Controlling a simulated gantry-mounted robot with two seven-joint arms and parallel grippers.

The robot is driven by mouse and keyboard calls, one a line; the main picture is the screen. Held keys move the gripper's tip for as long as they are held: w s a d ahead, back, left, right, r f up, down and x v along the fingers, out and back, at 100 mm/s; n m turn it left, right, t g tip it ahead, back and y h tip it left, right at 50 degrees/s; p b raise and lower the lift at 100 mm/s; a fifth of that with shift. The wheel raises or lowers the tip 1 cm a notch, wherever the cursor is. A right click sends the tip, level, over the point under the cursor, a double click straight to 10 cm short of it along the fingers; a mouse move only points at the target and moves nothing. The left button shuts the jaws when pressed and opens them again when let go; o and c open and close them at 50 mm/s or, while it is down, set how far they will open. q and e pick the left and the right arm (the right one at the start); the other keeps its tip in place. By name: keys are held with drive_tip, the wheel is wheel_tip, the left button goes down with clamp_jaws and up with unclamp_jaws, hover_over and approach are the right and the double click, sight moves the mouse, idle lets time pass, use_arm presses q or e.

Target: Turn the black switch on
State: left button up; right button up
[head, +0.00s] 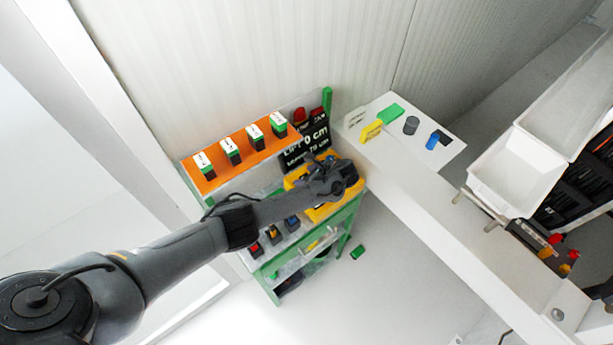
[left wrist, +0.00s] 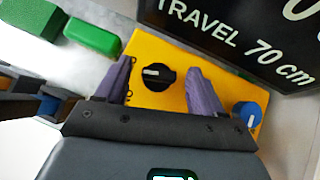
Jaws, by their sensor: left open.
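The black switch (left wrist: 157,77) is a round knob with a white mark on a yellow panel (left wrist: 185,45), seen in the left wrist view. The mark lies roughly level in that picture. My left gripper (left wrist: 160,80) is open, with its two purple-grey fingers on either side of the black switch. I cannot tell whether they touch it. In the head view the yellow panel (head: 324,211) lies under my left gripper (head: 352,181), which hides the switch. My right gripper is not in view.
A blue knob (left wrist: 247,112) sits right of the fingers on the same panel. A black sign (left wrist: 250,35) stands behind it. A green block (left wrist: 92,36) is at left. In the head view, an orange shelf (head: 240,156) with several green-white boxes stands behind.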

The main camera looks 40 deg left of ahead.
use_arm(q)
drive_tip(key=shift+c, duration=0.3)
drive_tip(key=c, duration=1)
drive_tip(key=shift+w+f+n+g+b, duration=0.1)
drive_tip(key=shift+f+n+g+b, duration=0.2)
drive_tip(key=shift+b, duration=0.45)
drive_tip(key=n+g+h+b, duration=0.1)
drive_tip(key=n+b, duration=0.1)
drive_tip(key=b, duration=0.2)
drive_tip(key=n+g+b, duration=0.2)
drive_tip(key=n+b, duration=0.1)
drive_tip(key=b, duration=0.2)
drive_tip(key=n+g+h+b, duration=0.1)
drive_tip(key=n+g+b, duration=0.1)
drive_tip(key=b, duration=0.3)
drive_tip(key=shift+w+a+n+h, duration=0.2)
drive_tip(key=shift+w+n+h, duration=0.1)
drive_tip(key=shift+n, duration=0.1)
drive_tip(key=shift+r+n+g+b, duration=0.25)
drive_tip(key=shift+n+g+b, duration=0.05)
drive_tip(key=shift+b, duration=0.6)
drive_tip(key=o, duration=1.1)
drive_tip(key=shift+c, duration=0.2)
